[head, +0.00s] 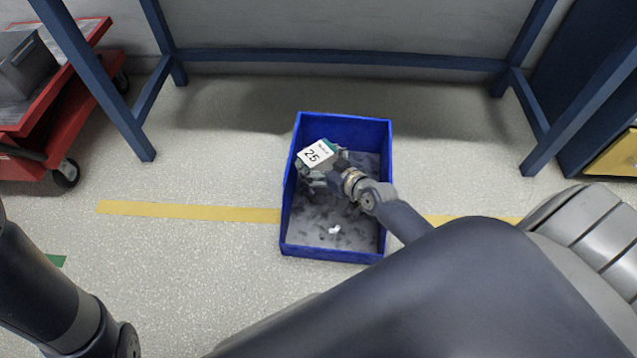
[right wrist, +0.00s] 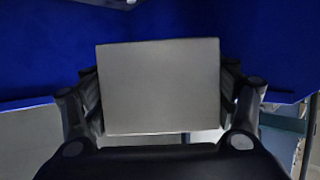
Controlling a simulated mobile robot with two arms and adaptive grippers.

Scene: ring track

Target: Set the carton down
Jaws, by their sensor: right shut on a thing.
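The carton (head: 317,154) is a small box with a white label reading 25 and a green edge. In the head view it is in the upper left part of a blue bin (head: 335,254). My right gripper (head: 322,172) is shut on the carton, reaching in over the bin from the right. In the right wrist view a plain grey face of the carton (right wrist: 160,88) sits between the two fingers of the right gripper (right wrist: 160,115). Whether the carton touches the bin's bottom is not clear. My left gripper is out of view; only part of that arm shows at lower left.
The bin stands on a speckled floor across a yellow line (head: 190,211). A small white item (head: 335,230) lies in the bin. A blue frame (head: 340,58) stands behind, and a red cart (head: 60,100) is at upper left.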

